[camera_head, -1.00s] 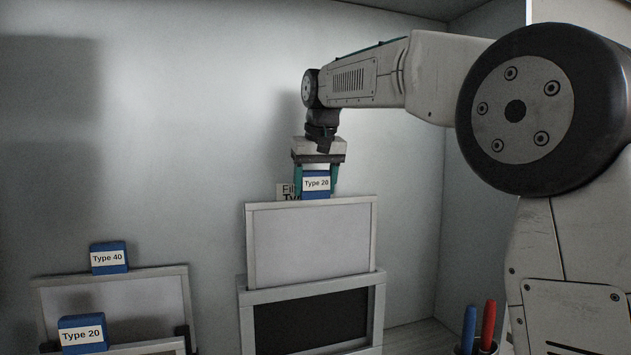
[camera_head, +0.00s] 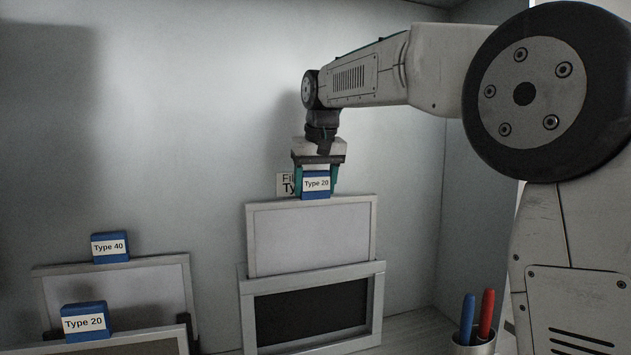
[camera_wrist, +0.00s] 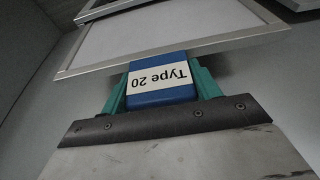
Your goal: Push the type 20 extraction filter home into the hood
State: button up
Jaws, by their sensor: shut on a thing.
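The type 20 filter (camera_head: 312,240) is a light panel in a grey frame with a blue "Type 20" block (camera_head: 316,186) on its top edge. It stands upright above the hood (camera_head: 376,310), a grey frame around a dark opening. The panel's lower edge meets the hood's top edge, and most of the panel is above it. How deep it sits in the slot I cannot tell. My gripper (camera_head: 316,176) is shut on the blue block from above. In the wrist view, the green fingers of my gripper (camera_wrist: 160,85) sit on both sides of the block (camera_wrist: 158,80).
A second type 20 filter (camera_head: 85,320) and a type 40 filter (camera_head: 110,248) stand at the lower left. A cup (camera_head: 474,343) with a blue and a red pen stands right of the hood. A label, partly hidden, is on the wall behind my gripper.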

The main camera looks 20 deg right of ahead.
aim_at(316, 246)
jog(key=shift+f, duration=8.7)
jog(key=o, duration=1.6)
jog(key=shift+o, duration=0.2)
jog(key=v, duration=0.7)
jog(key=shift+s+r, duration=0.15)
jog(key=shift+r, duration=0.2)
